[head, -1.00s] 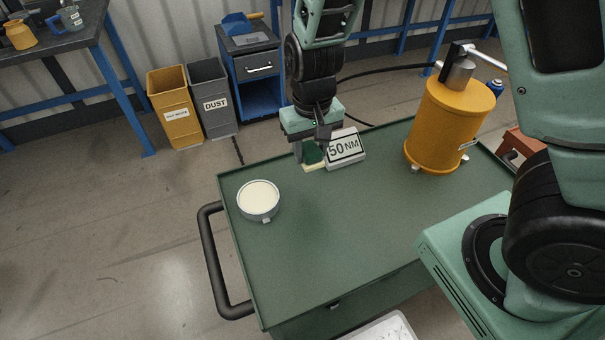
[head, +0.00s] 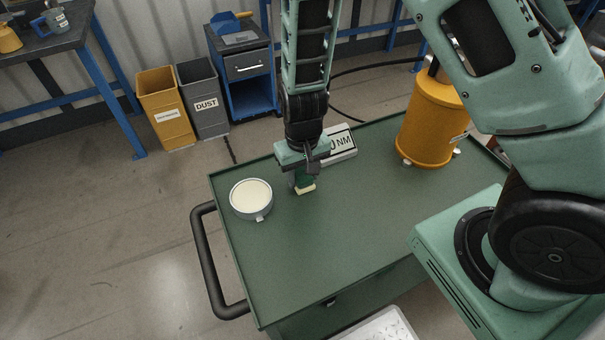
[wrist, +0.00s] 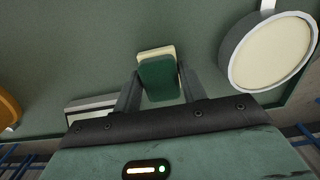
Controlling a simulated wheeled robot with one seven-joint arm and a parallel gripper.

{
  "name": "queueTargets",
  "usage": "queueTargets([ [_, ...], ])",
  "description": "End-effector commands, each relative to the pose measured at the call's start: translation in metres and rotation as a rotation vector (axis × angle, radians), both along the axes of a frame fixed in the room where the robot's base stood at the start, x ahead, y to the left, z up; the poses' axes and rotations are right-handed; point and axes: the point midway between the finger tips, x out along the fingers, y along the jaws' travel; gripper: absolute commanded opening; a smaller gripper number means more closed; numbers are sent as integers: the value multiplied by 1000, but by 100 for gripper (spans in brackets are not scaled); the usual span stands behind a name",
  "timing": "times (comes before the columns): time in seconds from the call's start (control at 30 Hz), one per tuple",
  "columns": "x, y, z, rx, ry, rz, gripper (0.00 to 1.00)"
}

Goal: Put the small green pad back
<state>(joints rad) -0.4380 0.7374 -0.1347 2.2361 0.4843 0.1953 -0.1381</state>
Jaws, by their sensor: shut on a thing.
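The small green pad (head: 305,183) has a dark green body and a pale cream underside. My gripper (head: 304,180) is shut on it, and the pad sits between the two fingers in the wrist view (wrist: 158,80). It is over the green cart top (head: 330,230), close to the surface; I cannot tell whether it touches. A round grey dish (head: 251,200) with a cream inside stands to the left of my gripper. In the wrist view the dish (wrist: 270,52) shows at the right, apart from the pad.
An orange cylinder (head: 430,125) stands at the cart's back right. The cart's middle and front are clear. A black handle (head: 208,265) runs along its left side.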

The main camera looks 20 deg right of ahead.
Motion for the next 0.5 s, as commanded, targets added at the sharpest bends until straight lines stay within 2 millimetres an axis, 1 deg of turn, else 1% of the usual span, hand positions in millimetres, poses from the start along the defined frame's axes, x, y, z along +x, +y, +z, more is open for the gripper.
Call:
queueTargets([
  [0.1,0,0,-5,0,-1,-1,17],
  [0.27,0,0,-5,0,0,0,17],
  [0.3,0,0,-5,0,0,0,49],
  [0.33,0,0,-5,0,0,0,58],
  [0.37,0,0,-5,0,0,0,63],
  [0.5,0,0,-5,0,0,0,63],
])
